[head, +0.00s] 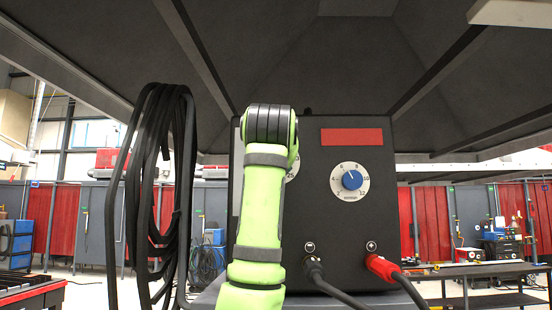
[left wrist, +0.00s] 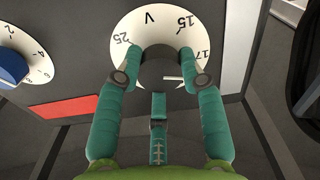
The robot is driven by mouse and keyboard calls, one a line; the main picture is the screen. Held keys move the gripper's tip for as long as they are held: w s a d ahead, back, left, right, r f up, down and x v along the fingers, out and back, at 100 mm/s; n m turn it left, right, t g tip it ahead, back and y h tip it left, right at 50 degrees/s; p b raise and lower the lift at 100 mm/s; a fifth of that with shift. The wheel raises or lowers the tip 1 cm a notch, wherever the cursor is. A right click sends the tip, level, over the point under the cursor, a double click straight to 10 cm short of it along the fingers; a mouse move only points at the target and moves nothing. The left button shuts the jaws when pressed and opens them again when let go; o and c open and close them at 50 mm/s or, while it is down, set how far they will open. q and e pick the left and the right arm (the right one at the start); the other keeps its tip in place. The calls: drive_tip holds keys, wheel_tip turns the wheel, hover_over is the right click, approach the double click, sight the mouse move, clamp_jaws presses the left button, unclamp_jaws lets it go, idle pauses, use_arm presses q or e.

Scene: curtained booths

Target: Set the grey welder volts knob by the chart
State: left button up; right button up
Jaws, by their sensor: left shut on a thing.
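The grey volts knob (left wrist: 160,68) sits at the middle of a white dial (left wrist: 147,22) marked V, with 15, 17 and 25 readable. Its white pointer line points right in the left wrist view, a little below the 17. My left gripper (left wrist: 161,79) is shut on the knob, one teal fingertip on each side. In the head view my arm covers the knob and most of the dial (head: 292,168) on the black welder (head: 330,230). A pale strip (head: 237,180) shows left of my arm; I cannot read it. My right gripper is out of view.
A blue knob (head: 352,180) on a white dial is right of my arm, under a red label (head: 351,137). A black plug (head: 313,268) and red plug (head: 381,266) with cables are below. Coiled black cable (head: 155,180) hangs left. A dark hood (head: 300,60) is overhead.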

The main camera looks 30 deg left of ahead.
use_arm(q)
drive_tip(key=shift+w+f+n, duration=0.1)
drive_tip(key=shift+f+n, duration=0.1)
drive_tip(key=shift+n, duration=0.4)
drive_tip(key=shift+f, duration=0.1)
drive_tip(key=o, duration=1.1)
drive_tip(key=shift+o, duration=0.2)
drive_tip(key=v, duration=1.2)
